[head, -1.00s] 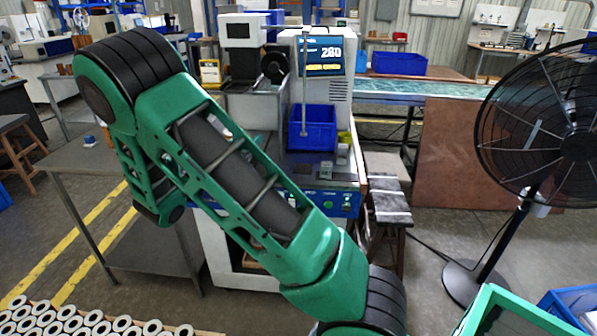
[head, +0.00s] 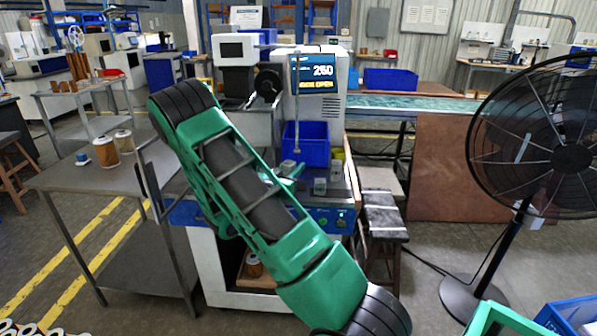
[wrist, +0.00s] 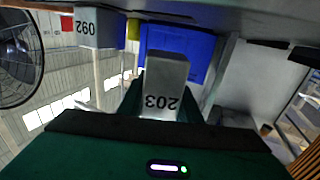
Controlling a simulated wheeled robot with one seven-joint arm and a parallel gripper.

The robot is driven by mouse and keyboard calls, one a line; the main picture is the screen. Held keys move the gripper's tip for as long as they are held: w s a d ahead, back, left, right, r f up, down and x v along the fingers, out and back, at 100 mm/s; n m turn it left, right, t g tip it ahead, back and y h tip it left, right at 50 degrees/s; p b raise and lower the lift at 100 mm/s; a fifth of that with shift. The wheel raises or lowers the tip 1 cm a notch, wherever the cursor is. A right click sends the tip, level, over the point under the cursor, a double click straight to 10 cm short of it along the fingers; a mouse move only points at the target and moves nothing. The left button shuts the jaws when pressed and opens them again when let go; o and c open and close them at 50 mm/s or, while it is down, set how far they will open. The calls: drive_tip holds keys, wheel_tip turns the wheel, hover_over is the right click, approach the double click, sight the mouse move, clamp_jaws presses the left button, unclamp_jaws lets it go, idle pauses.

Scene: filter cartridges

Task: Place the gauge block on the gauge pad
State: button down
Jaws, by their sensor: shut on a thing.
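My gripper (wrist: 163,98) is shut on a grey block (wrist: 166,72) with a number that looks like 203, upside down in the wrist view. This looks like the gauge block. In the head view my gripper (head: 290,172) is small and partly hidden by my arm, over the machine's front ledge near the blue bin (head: 305,143). Small grey blocks (head: 320,186) show on the ledge in the head view. I cannot make out the gauge pad.
The machine's screen (head: 318,72) and blue bin stand behind the ledge. A grey table (head: 75,178) with brown cartridges (head: 106,152) is at left. A large black fan (head: 565,155) stands at right. A dark stool (head: 382,215) is beside the machine.

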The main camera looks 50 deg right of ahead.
drive_tip(key=x, duration=0.7)
drive_tip(key=shift+s+f, duration=0.1)
wheel_tip(320, 180, down, 3)
drive_tip(key=shift+a+f, duration=0.2)
drive_tip(key=c, duration=1.3)
unclamp_jaws()
drive_tip(key=shift+a, duration=0.1)
